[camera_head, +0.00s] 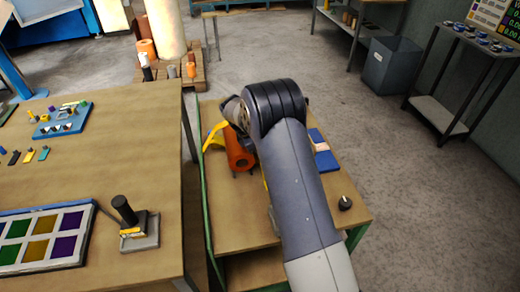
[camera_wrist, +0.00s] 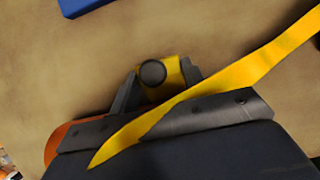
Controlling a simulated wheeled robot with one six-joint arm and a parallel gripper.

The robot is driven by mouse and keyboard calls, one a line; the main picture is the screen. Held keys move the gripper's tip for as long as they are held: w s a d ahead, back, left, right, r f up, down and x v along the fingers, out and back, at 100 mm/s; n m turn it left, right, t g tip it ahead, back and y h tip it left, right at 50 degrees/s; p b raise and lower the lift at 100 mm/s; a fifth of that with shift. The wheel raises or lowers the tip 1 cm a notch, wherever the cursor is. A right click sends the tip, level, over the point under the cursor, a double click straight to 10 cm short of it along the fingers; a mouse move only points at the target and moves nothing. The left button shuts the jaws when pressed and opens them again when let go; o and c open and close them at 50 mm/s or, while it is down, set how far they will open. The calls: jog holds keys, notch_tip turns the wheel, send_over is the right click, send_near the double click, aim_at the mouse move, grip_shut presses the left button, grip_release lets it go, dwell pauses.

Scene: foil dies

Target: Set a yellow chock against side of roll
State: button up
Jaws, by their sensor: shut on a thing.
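In the wrist view my gripper (camera_wrist: 158,80) is shut on a yellow chock (camera_wrist: 174,68) with a dark round knob on top. An orange roll (camera_head: 238,154) lies on the small table; its edge also shows at the lower left of the wrist view (camera_wrist: 56,142), partly behind my gripper. A yellow strip (camera_head: 212,135) stands out at the roll's left; a yellow band (camera_wrist: 262,65) crosses the wrist view diagonally in front of my fingers. In the head view my arm hides the gripper and the held chock. I cannot tell whether the chock touches the roll.
The small wooden table (camera_head: 232,218) has a blue item (camera_head: 322,150) and a black knob (camera_head: 345,203) on its right side. A larger table (camera_head: 140,120) on the left bears a colour tray (camera_head: 45,238) and a stand with a black handle (camera_head: 138,232).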

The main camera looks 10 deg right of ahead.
jog(key=o, duration=1.1)
jog(key=shift+r, duration=0.1)
jog(key=b+v, duration=0.2)
jog(key=v, duration=1)
